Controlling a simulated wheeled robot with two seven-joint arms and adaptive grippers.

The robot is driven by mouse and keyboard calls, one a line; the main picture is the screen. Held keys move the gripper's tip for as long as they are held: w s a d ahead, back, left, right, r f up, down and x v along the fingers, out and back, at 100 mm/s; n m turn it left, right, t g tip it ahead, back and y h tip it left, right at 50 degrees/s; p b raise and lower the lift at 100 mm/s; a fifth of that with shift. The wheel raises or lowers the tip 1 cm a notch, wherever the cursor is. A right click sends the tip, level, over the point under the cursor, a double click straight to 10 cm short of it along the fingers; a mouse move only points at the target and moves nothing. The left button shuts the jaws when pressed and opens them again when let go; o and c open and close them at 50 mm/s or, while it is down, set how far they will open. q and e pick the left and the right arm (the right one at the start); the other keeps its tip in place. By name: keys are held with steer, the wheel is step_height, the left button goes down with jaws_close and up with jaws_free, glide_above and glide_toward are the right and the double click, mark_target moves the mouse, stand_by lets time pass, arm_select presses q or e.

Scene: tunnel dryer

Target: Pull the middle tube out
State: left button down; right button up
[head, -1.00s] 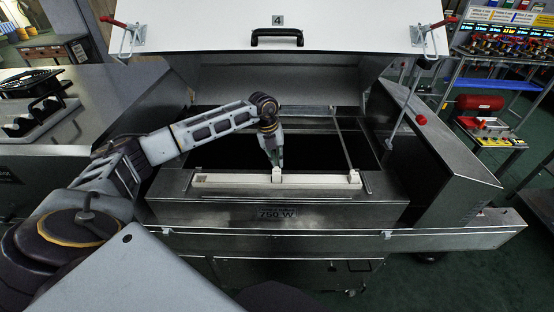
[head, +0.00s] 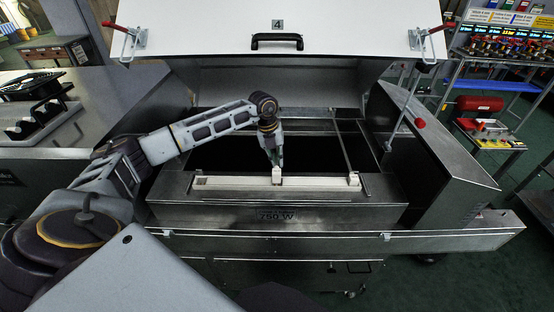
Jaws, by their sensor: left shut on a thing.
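A long cream-white tube or bar (head: 235,183) lies along the front edge of the dryer's dark opening, above the 750 W label. A small white block (head: 276,174) stands at its middle. My left gripper (head: 277,165) points down from above and is shut on this block. I cannot tell whether the block is part of the bar or a separate holder. Another white block (head: 353,179) sits at the bar's right end. My right gripper is not in view.
The dryer's white lid (head: 350,35) is raised, with a black handle (head: 277,41) and red-handled clamps. Thin metal rails (head: 343,147) cross the dark opening. The right side housing (head: 430,140) stands beside it. A tool cart (head: 490,130) is at the far right.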

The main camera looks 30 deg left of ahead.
arm_select(q)
steer(key=shift+r, duration=0.35)
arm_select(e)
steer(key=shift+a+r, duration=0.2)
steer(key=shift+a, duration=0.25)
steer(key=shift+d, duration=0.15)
arm_select(q)
steer(key=shift+r, duration=0.2)
steer(key=shift+r+p, duration=0.35)
steer(key=shift+p, duration=0.15)
steer(key=shift+r+p, duration=0.6)
steer(key=shift+r, duration=0.85)
steer(key=shift+r+p, duration=0.15)
steer(key=shift+p, duration=0.2)
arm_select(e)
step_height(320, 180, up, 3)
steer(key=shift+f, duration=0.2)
